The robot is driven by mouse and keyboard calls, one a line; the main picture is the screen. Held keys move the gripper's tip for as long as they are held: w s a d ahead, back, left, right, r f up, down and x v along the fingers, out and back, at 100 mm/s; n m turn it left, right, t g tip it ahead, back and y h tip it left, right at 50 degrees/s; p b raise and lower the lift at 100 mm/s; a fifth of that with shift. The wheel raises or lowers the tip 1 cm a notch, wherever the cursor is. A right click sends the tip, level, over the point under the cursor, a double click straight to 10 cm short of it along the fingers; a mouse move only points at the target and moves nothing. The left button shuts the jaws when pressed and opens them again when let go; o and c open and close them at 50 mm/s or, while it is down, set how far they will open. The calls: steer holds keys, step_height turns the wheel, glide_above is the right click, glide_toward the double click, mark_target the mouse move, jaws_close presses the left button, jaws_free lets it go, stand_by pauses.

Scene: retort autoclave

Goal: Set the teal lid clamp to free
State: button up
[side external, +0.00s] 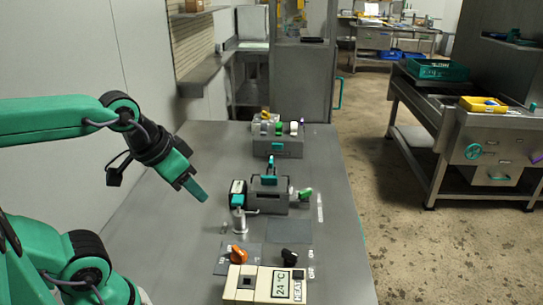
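A grey box (267,197) stands mid-table. On its top a teal lever (270,166) stands roughly upright; it looks like the lid clamp, but its markings are too small to read. Another teal part (238,200) sits at the box's left, by a metal post. My gripper (197,191) hangs above the table to the left of the box, pointing down and right, apart from both teal parts. It appears to hold nothing; the gap between its fingers cannot be made out from this side.
A control panel (263,285) with a 24 °C display is at the front, with an orange knob (239,254) and a black knob (290,257) behind it. Another grey unit (277,147) stands farther back. The left tabletop is clear.

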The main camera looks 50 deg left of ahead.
steer(key=w+a+r+n+g, duration=0.25)
steer(key=w+r, duration=0.25)
steer(key=w, duration=0.6)
steer(key=n+g, duration=0.3)
steer(key=n, duration=0.3)
glide_above(271, 159)
steer(key=f, duration=1.1)
steer(key=shift+s+d+f, duration=0.15)
steer(key=shift+s+d, duration=0.05)
steer(key=shift+d, duration=0.1)
steer(key=shift+w+a+f+n, duration=0.15)
steer(key=shift+a+f+n, duration=0.05)
steer(key=shift+f+n, duration=0.1)
steer(key=shift+f, duration=0.1)
steer(key=shift+f, duration=3.75)
